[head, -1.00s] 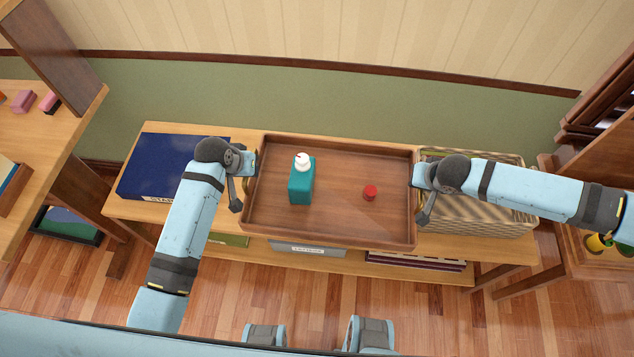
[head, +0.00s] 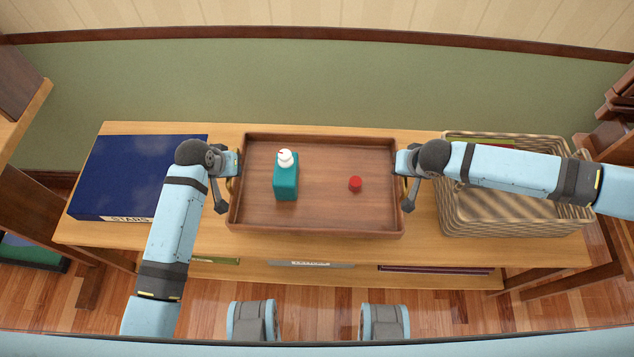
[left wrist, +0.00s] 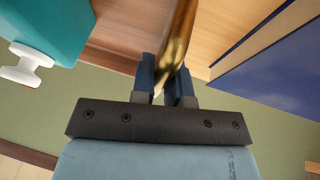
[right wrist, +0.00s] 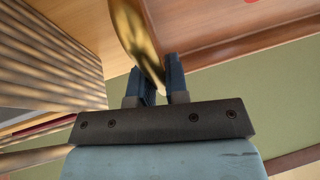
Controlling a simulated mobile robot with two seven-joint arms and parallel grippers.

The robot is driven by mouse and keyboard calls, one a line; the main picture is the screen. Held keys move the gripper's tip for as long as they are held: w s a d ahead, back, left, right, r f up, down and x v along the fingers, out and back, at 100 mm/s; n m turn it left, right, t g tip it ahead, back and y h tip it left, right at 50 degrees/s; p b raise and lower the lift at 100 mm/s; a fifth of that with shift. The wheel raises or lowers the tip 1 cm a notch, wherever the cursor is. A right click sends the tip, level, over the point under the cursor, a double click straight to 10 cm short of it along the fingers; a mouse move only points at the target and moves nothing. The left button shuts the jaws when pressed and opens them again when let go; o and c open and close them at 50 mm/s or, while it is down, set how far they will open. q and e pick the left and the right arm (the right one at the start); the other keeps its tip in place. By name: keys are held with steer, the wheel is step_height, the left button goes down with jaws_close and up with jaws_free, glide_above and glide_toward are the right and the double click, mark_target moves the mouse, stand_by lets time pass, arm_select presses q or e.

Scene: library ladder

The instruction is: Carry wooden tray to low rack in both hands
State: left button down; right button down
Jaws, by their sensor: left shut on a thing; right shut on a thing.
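The wooden tray (head: 320,222) is a brown rectangle with raised walls, seen over the low rack (head: 420,250) between a blue book and a wicker basket. It looks level; I cannot tell whether it touches the rack top. On it stand a teal bottle with a white pump top (head: 286,178) and a small red object (head: 355,184). My left gripper (head: 234,172) is shut on the tray's left brass handle, which shows in the left wrist view (left wrist: 180,40). My right gripper (head: 403,172) is shut on the right brass handle, seen in the right wrist view (right wrist: 135,35).
The blue book (head: 130,175) lies on the rack's left end, close to my left arm. The wicker basket (head: 510,215) stands on the right end, under my right arm. A green wall (head: 320,85) rises behind. More shelving is at both sides.

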mark_target(235, 179)
arm_select(q)
steer(key=shift+w+a+f, duration=0.1)
steer(key=shift+w+a, duration=0.05)
steer(key=shift+a, duration=0.05)
arm_select(e)
steer(key=shift+w+d+f, duration=0.15)
steer(key=shift+f, duration=0.1)
